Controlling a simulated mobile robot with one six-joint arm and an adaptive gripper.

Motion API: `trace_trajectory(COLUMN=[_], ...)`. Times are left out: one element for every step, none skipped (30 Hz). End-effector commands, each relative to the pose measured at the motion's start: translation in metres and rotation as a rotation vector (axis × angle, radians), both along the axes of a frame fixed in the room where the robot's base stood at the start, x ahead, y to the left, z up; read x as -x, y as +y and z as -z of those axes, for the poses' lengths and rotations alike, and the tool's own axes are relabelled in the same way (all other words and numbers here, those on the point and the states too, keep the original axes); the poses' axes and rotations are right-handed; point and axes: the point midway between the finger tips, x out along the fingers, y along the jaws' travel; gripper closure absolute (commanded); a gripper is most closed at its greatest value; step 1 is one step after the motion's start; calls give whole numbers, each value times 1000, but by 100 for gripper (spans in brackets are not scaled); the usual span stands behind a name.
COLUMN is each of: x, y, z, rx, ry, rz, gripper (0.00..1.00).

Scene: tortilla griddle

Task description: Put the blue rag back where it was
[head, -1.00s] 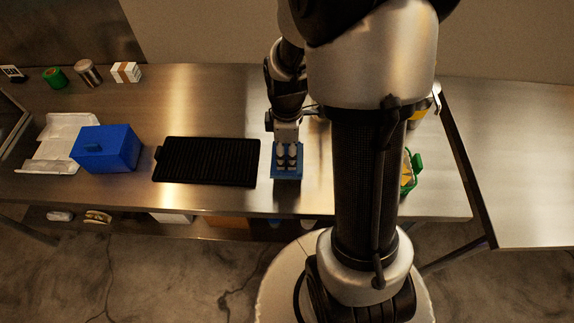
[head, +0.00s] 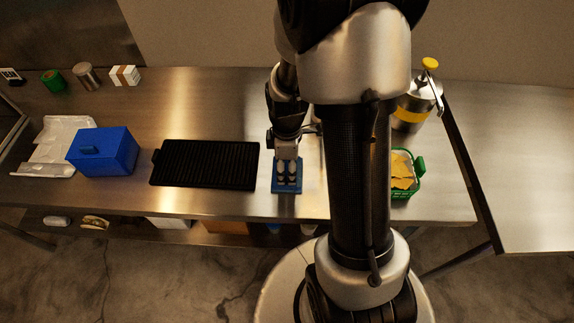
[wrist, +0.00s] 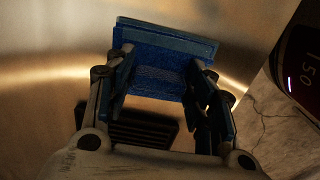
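The blue rag (head: 286,190) is a flat, folded blue piece at the front half of the steel counter, just right of the black griddle. My gripper (head: 287,173) points down at it, with its two fingers on the rag. In the wrist view, the rag (wrist: 165,42) sits between the fingers of my gripper (wrist: 160,82) and spreads out beyond their tips. The fingers stand apart with the rag's width between them. I cannot tell whether the rag touches the counter.
The ribbed black griddle (head: 205,165) lies left of the rag. A blue box (head: 105,155) and white tray (head: 50,150) are farther left. A green basket (head: 417,181) with yellow chips and a steel dispenser (head: 413,105) stand right. The counter's front edge (head: 240,217) is close.

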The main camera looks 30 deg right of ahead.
Motion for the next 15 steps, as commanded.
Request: trace_trajectory(x=[0, 0, 0, 0, 0, 0, 0, 0, 0, 0, 0, 0, 0, 0, 0], y=[0, 0, 0, 0, 0, 0, 0, 0, 0, 0, 0, 0, 0, 0, 0], z=[0, 0, 0, 0, 0, 0, 0, 0, 0, 0, 0, 0, 0, 0, -2], rx=[-1, -1, -1, -1, -1, -1, -1, -1, -1, -1, -1, -1, -1, -1, -1], ry=[1, 1, 1, 1, 1, 1, 1, 1, 1, 1, 1, 1, 1, 1, 1], rz=[0, 0, 0, 0, 0, 0, 0, 0, 0, 0, 0, 0, 0, 0, 0], gripper=[44, 42, 39, 37, 35, 35, 35, 35, 35, 35, 35, 35, 35, 35, 35])
